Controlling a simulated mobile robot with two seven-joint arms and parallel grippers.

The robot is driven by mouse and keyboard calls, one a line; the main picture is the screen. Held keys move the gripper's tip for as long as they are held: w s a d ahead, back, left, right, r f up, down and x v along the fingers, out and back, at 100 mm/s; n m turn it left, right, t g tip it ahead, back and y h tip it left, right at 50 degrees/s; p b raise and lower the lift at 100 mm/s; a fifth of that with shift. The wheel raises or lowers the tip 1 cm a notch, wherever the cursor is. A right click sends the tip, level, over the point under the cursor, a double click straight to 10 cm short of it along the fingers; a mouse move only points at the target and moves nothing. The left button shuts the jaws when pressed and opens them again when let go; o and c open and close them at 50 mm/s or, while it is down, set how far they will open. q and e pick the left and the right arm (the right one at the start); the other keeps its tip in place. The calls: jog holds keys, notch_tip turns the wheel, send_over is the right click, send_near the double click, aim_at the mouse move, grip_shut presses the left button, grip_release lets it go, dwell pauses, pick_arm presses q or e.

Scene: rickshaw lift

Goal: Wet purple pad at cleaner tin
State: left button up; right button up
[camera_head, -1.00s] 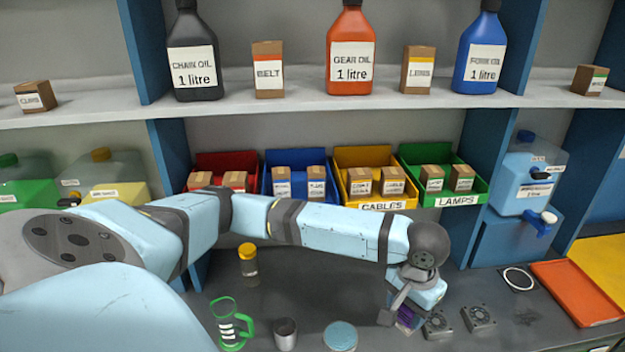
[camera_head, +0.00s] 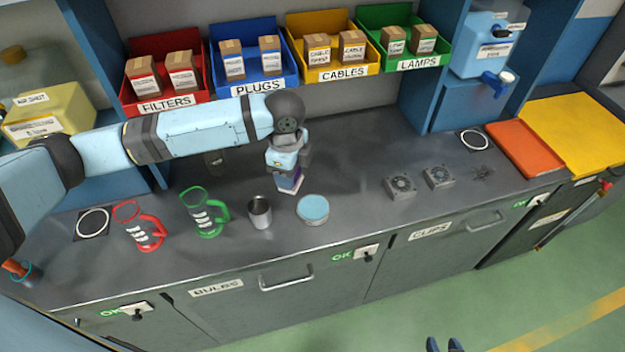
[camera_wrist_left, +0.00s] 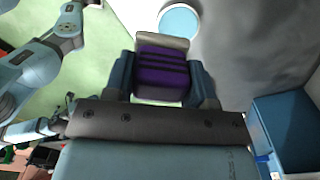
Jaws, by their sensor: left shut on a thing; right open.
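My left gripper (camera_head: 289,178) is shut on the purple pad (camera_head: 290,184), with a pale edge at its lower end. The left wrist view shows the pad (camera_wrist_left: 162,72) between the two blue fingers. The pad is above the counter, a little behind and left of a round tin with a light-blue top (camera_head: 313,208), probably the cleaner tin; its label is not readable. The tin also shows beyond the pad in the left wrist view (camera_wrist_left: 179,21). Pad and tin look apart. My right gripper (camera_head: 445,346) shows only its fingertips, open and empty at the bottom edge.
A metal cup (camera_head: 260,212), a green mug (camera_head: 204,212) and a red mug (camera_head: 140,226) stand left of the tin. An orange tray (camera_head: 525,148) and a blue dispenser (camera_head: 488,42) are further right.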

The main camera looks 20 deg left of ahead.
pick_arm(q)
jog(key=w+d+f+m+b, duration=0.1)
jog(key=f+m+b, duration=0.1)
jog(key=f+m, duration=0.2)
jog(key=w+d+f+m+b, duration=0.1)
jog(key=f+m+b, duration=0.2)
jog(key=m, duration=0.6)
jog(key=w+d+f+m+b, duration=0.2)
jog(key=f+m+b, duration=0.1)
jog(key=f+m, duration=0.2)
jog(key=shift+w+f+m, duration=0.1)
jog(key=shift+m, duration=0.8)
jog(key=shift+f, duration=0.55)
jog(key=shift+p, duration=0.3)
dwell(1.8)
